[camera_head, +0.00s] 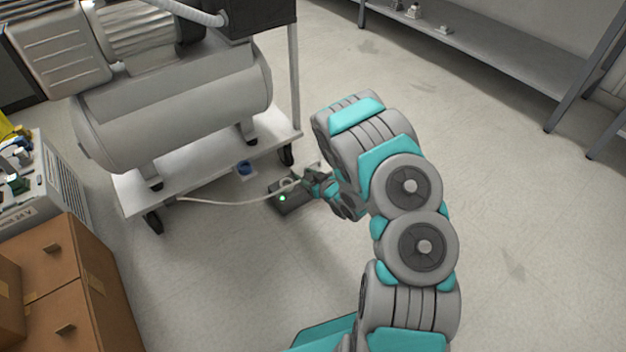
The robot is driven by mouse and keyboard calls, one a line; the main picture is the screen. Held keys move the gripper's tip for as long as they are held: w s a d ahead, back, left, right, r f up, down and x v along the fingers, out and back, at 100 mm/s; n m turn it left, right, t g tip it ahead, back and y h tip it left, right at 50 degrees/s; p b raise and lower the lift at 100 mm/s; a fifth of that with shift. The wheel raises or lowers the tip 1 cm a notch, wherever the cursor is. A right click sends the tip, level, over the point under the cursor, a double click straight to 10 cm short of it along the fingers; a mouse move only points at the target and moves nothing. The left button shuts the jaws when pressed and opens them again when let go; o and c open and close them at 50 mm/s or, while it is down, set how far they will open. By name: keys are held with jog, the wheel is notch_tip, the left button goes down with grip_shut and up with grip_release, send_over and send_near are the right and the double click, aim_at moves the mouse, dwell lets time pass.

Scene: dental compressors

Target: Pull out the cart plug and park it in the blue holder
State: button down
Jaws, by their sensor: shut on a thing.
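The cart (205,167) is a white wheeled platform with a grey compressor tank on it. The blue holder (245,168) is a small round blue cup at the cart's front edge. A pale cord (225,202) runs from the cart's left end to my gripper (308,181). My gripper is shut on the cart plug at the cord's end, and the plug is mostly hidden by the fingers. A dark socket box (290,204) with a green light lies on the floor just below my gripper. I cannot tell whether the plug is still in it.
A metal shelf (490,50) stands at the back right.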

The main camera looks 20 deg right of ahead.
jog(key=w+a+r+p, duration=0.3)
jog(key=w+a+r, duration=0.25)
jog(key=a, duration=0.45)
jog(key=w+a+r+p, duration=0.45)
jog(key=w+a, duration=0.25)
jog(key=a, duration=0.2)
jog(key=shift+w+a+f+b, duration=0.15)
jog(key=shift+f+b, duration=0.55)
jog(key=shift+f, duration=1.8)
jog(key=shift+b, duration=0.35)
jog(key=shift+f, duration=0.55)
jog(key=c, duration=0.7)
grip_release()
jog(key=shift+o, duration=0.2)
jog(key=v, duration=1.1)
